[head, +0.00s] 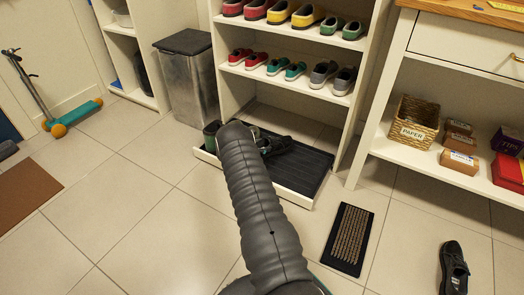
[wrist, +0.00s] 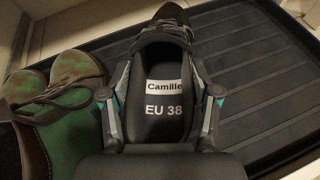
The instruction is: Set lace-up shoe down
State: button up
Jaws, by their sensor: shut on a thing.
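A black lace-up shoe (wrist: 163,57) with a label reading "Camille EU 38" inside its heel fills the middle of the wrist view, toe pointing away. My gripper (wrist: 160,88) is shut on it, with one finger on each side of the heel. The shoe is over the black ribbed tray (head: 308,166) at the bottom of the cubby. I cannot tell whether its sole touches the tray. Its matching black shoe (head: 454,268) lies on the floor at right.
Green-and-brown shoes (wrist: 65,118) stand close left of the held shoe. The tray's right side is bare. Cubby shelves (head: 290,80) with several pairs hang above. A metal bin (head: 187,80) is at left, a brush mat (head: 348,238) in front at right.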

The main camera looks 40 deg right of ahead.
notch_tip(320, 180, down, 2)
jog(key=shift+f, duration=0.25)
jog(key=o, duration=1.6)
jog(key=shift+c, duration=0.2)
jog(key=p+v, duration=0.1)
jog(key=v, duration=1.1)
jog(key=s+a+r+m+y, duration=0.2)
jog(key=s+a+r+m, duration=0.15)
jog(key=r, duration=0.75)
jog(key=s+a+r+m+g+y, duration=0.1)
jog(key=s+a+r+m, duration=0.25)
jog(key=r, duration=0.75)
jog(key=s+a+r+m+y, duration=0.25)
jog(key=s+a+r, duration=0.25)
jog(key=r, duration=0.5)
jog(key=s+a+r+m+t+y, duration=0.1)
jog(key=s+a+r+m+y, duration=0.1)
jog(key=s+a+r, duration=0.4)
jog(key=s+a+r+m+t+y, duration=0.1)
jog(key=s+a+r+m, duration=0.25)
jog(key=s, duration=0.35)
jog(key=s+a+r+m+t+y, duration=0.1)
jog(key=s+a+y, duration=0.1)
jog(key=s+a, duration=0.3)
jog(key=s+a+r+m+t+y, duration=0.1)
jog(key=s+a+m+t+y, duration=0.1)
jog(key=s+a, duration=0.4)
jog(key=s+y, duration=0.1)
jog(key=s, duration=0.4)
jog(key=shift+s, duration=0.2)
